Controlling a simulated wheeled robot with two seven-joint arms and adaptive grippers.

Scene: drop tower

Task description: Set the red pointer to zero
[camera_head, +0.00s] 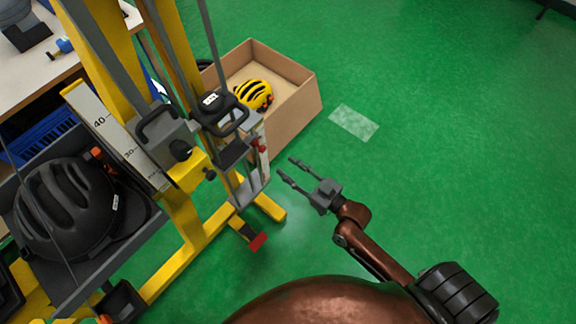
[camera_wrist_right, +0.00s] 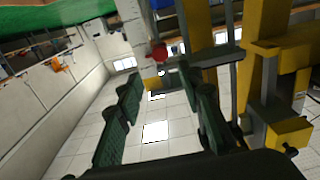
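The red pointer (camera_head: 260,147) is a small red piece on a narrow white upright strip at the right side of the yellow drop tower (camera_head: 190,215). In the right wrist view a red piece (camera_wrist_right: 159,52), apparently the same pointer, shows ahead, above and beyond my fingertips. Its exact reading on the strip is too small to tell. My right gripper (camera_head: 287,168) is open and empty, to the right of and a little below the pointer in the head view, apart from it. Its two fingers also show in the right wrist view (camera_wrist_right: 165,88). My left gripper is not in view.
A black helmet (camera_head: 65,208) sits in a grey tray at the left. A large scale (camera_head: 112,128) marked 30 and 40 stands on the tower. A cardboard box (camera_head: 290,115) holds a yellow helmet (camera_head: 255,94). Green floor (camera_head: 450,120) is clear at the right.

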